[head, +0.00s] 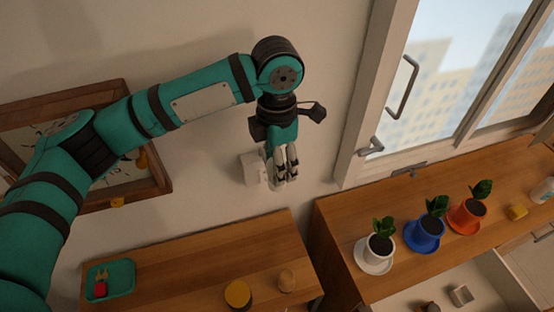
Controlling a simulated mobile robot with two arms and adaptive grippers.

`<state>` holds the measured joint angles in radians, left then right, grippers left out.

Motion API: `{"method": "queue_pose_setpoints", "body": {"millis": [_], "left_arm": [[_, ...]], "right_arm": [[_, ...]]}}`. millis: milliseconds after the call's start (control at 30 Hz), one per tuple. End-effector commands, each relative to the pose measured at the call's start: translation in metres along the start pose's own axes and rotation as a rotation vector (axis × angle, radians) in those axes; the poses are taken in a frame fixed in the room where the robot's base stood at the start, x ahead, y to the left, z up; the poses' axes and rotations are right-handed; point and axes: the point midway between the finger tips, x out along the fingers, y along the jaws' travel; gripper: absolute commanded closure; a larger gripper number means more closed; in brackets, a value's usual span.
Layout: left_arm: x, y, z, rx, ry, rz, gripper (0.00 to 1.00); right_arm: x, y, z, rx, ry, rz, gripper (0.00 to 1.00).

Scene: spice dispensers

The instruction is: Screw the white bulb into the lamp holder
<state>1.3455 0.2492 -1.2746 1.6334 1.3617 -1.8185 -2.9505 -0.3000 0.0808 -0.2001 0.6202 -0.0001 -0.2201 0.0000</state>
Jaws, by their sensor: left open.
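My left gripper (285,180) hangs fingers-down in front of the wall, above the gap between the two wooden surfaces. Its fingers are open and close to each other in this view, and I see nothing held between them. A small white block-like fitting (251,169) on the wall is partly hidden behind the fingers; I cannot tell if it is the lamp holder. I cannot make out the white bulb for certain. A small whitish object (543,190) sits at the right edge of the counter, too unclear to name. My right gripper is not in view.
A wooden table (200,262) holds a green tray (122,264) with a red item, a yellow-topped round thing (238,295) and an egg-shaped one (287,280). A wooden counter (345,210) holds white (373,265), blue (424,243) and orange (468,224) plant pots below a window.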

Motion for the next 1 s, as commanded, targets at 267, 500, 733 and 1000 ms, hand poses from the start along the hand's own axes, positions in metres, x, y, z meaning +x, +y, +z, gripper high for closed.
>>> {"method": "queue_pose_setpoints", "body": {"millis": [267,500,733,1000], "left_arm": [[0.0003,-0.0009,0.0006,-0.438,0.0,-0.002,0.44],[0.0,-0.0005,0.0007,-0.745,-0.001,-0.001,0.44],[0.0003,-0.0004,0.0006,-0.944,0.0,-0.001,0.44],[0.0004,-0.0005,0.0009,-1.406,0.0,-0.001,0.44]], "right_arm": [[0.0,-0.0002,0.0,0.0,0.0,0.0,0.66],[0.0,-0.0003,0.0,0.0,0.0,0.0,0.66],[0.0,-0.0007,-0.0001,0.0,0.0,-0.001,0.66],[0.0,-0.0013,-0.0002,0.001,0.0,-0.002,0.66]]}}
